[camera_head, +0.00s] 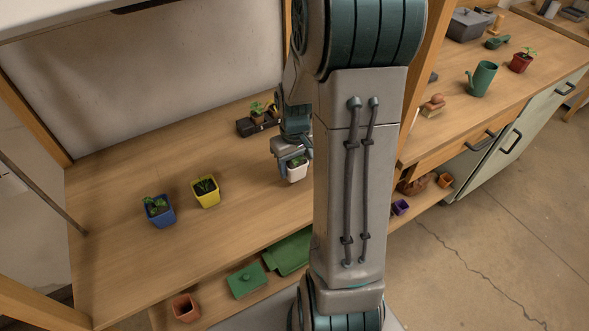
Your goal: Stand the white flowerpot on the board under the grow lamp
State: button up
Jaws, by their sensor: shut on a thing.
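The white flowerpot (297,173), with a small green plant in it, is at the right part of the wooden board (130,255). My gripper (295,159) is shut on the pot from above and behind, near its rim. The pot looks upright. I cannot tell whether its base touches the board or hangs a little above it. My arm hides the board to the right of the pot. No lit grow lamp can be made out; a pale panel with a dark slot crosses the top left.
A yellow pot (205,191) and a blue pot (159,211) with plants stand left of the gripper. The board between the yellow pot and the white pot is clear. A wooden post rises at right.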

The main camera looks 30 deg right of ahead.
jog(key=shift+f, duration=1.25)
jog(key=shift+f, duration=0.1)
jog(key=shift+f, duration=0.15)
jog(key=o, duration=1)
